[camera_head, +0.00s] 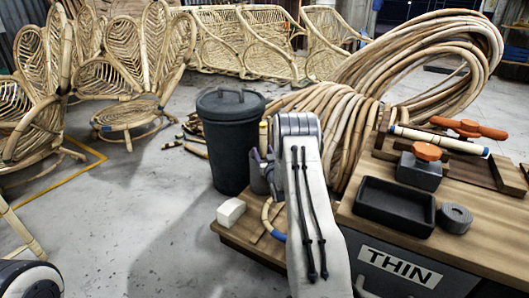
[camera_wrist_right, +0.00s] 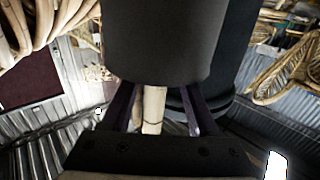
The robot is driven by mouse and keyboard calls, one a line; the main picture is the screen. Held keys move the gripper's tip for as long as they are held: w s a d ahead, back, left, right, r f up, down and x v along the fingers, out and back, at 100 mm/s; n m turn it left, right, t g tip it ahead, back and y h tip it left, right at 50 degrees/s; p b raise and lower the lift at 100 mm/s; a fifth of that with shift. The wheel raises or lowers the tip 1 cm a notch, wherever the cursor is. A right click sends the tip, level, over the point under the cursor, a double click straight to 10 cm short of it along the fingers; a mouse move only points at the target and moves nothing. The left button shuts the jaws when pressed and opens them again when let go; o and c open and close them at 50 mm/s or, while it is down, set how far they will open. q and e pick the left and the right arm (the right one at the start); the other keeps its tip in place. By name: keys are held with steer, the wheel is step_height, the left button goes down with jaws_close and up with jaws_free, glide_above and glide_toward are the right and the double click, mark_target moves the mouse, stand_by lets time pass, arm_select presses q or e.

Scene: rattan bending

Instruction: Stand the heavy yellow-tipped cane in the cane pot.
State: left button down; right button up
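The cane pot (camera_head: 259,180) is a small dark cylinder on the low wooden shelf, beside my right arm. In the right wrist view its dark wall (camera_wrist_right: 160,40) fills the upper middle. The cane (camera_wrist_right: 152,110) is pale and comes out past the pot's rim, so it appears to stand in the pot. Its yellow tip (camera_head: 263,129) shows above the pot in the head view. My right gripper (camera_wrist_right: 158,112) has its fingers apart on either side of the cane, with visible gaps. The cane's lower end is hidden by the pot. My left gripper is not in view.
A dark lidded bin (camera_head: 228,150) stands behind the pot. A white block (camera_head: 231,211) and a bent blue-ended cane (camera_head: 268,215) are on the low shelf. At right, the bench holds a black tray (camera_head: 395,207), a blue-ended cane (camera_head: 438,140) and orange-handled clamps. Large rattan coils (camera_head: 420,65) lie behind.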

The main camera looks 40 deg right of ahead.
steer(key=shift+s+d, duration=0.15)
steer(key=shift+d, duration=0.25)
steer(key=shift+s, duration=0.2)
steer(key=p+v, duration=0.6)
steer(key=v, duration=0.4)
steer(key=shift+a, duration=0.35)
steer(key=shift+w, duration=0.15)
